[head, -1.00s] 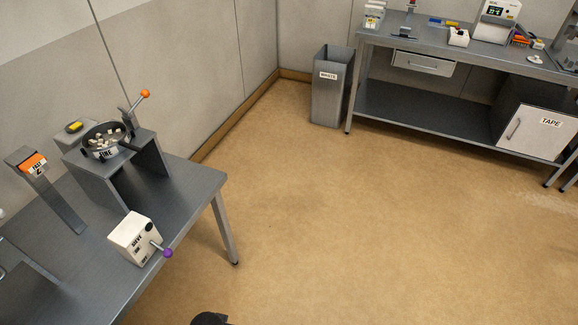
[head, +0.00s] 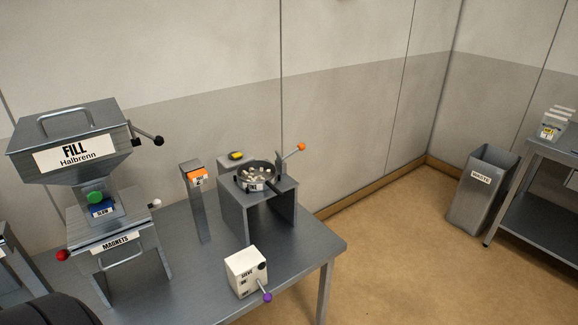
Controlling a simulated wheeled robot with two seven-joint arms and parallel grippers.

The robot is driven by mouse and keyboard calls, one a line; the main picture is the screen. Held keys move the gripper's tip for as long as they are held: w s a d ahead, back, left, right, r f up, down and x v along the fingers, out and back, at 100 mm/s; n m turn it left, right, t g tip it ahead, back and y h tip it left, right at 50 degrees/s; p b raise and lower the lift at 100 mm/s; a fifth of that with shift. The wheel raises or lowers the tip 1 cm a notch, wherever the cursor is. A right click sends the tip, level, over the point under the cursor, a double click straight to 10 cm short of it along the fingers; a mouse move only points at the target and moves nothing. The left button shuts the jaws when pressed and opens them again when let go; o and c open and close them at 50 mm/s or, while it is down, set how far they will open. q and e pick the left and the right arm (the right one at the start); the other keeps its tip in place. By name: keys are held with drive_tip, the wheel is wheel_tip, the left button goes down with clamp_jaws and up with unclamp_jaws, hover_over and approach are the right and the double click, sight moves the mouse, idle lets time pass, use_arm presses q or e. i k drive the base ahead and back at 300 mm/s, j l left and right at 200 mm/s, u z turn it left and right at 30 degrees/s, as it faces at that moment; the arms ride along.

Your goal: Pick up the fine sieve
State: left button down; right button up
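The fine sieve (head: 256,186) is a round dark pan with a label reading FINE on its front. It holds several pale pieces and sits on top of a grey metal stand (head: 233,208) on the table at the left of the room. A short dark handle sticks out from it toward the front right. Neither gripper can be made out in the head view. A dark rounded shape (head: 45,311) at the bottom left corner looks like part of my own body.
The grey table (head: 305,258) also bears a FILL hopper (head: 110,140), a MAGNETS unit (head: 75,245), a post with an orange label (head: 195,205) and a white box with a purple-tipped lever (head: 243,272). A WASTE bin (head: 478,195) stands right, beside a second bench (head: 545,225). Floor between is open.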

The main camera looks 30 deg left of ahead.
sight(259, 176)
drive_tip(key=u, duration=4.15)
drive_tip(key=k+l+z, duration=0.1)
drive_tip(key=z, duration=2.8)
drive_tip(key=i+l+u, duration=0.1)
drive_tip(key=l, duration=0.25)
drive_tip(key=i+l+u, duration=0.15)
drive_tip(key=l, duration=0.2)
drive_tip(key=i+l+u, duration=0.1)
drive_tip(key=l, duration=0.25)
drive_tip(key=i+l+u, duration=0.15)
drive_tip(key=l, duration=0.25)
drive_tip(key=i+l+u, duration=0.1)
drive_tip(key=l, duration=0.3)
drive_tip(key=i, duration=0.05)
